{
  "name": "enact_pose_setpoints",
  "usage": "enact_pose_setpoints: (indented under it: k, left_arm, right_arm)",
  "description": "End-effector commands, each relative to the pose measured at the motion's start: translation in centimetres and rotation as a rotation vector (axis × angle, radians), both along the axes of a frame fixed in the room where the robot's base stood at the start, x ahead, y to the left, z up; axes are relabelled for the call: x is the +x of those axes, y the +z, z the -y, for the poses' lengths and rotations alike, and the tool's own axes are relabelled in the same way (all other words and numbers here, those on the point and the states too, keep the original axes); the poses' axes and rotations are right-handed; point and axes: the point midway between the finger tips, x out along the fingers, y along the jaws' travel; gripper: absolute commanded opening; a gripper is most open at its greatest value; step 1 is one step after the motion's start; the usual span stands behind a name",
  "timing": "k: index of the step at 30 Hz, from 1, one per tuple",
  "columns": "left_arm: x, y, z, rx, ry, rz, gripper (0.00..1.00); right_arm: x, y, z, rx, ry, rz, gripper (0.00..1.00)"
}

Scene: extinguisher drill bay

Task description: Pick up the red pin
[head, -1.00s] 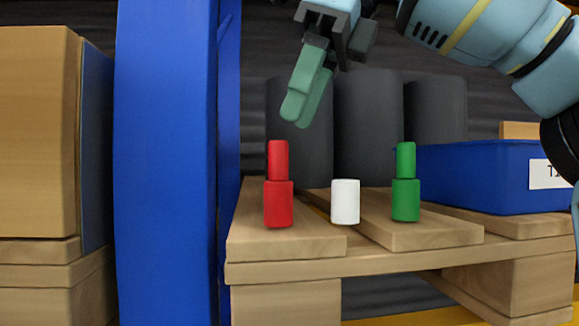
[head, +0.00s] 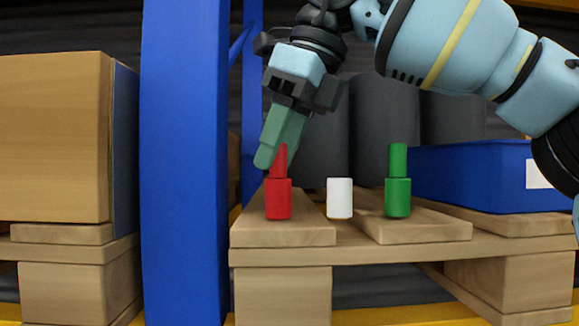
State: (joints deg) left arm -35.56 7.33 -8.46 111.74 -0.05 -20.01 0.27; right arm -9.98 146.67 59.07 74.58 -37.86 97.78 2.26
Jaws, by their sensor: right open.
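The red pin (head: 281,165) stands upright in the head view, a slim red top rising from a wider red cylinder (head: 278,199) on the wooden pallet. My right gripper (head: 273,157) reaches down from above with green fingers. It is open, with its fingertips at the height of the pin's upper part. One finger covers the upper left side of the pin. I cannot tell whether the fingers touch it or whether the pin is between them. My left gripper is not in view.
A short white cylinder (head: 340,198) and a green pin on a green cylinder (head: 398,197) stand to the right on the pallet (head: 400,250). A blue post (head: 185,160) rises at the left. A blue bin (head: 480,170) sits at the right, with dark grey cylinders (head: 380,125) behind.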

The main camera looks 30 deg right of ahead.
Motion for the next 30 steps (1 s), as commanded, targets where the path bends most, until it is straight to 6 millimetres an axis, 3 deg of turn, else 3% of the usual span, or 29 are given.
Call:
enact_pose_setpoints:
  k: [5,15,30]
  left_arm:
    - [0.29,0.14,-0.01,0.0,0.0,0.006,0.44]
    - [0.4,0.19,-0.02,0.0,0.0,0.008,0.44]
    - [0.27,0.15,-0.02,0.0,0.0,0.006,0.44]
  right_arm:
    - [-0.05,0.05,-0.03,0.0,0.001,0.002,0.44]
    - [-0.05,0.06,0.0,0.0,0.0,0.001,0.0]
    - [-0.73,0.64,0.27,0.001,-0.002,0.004,0.0]
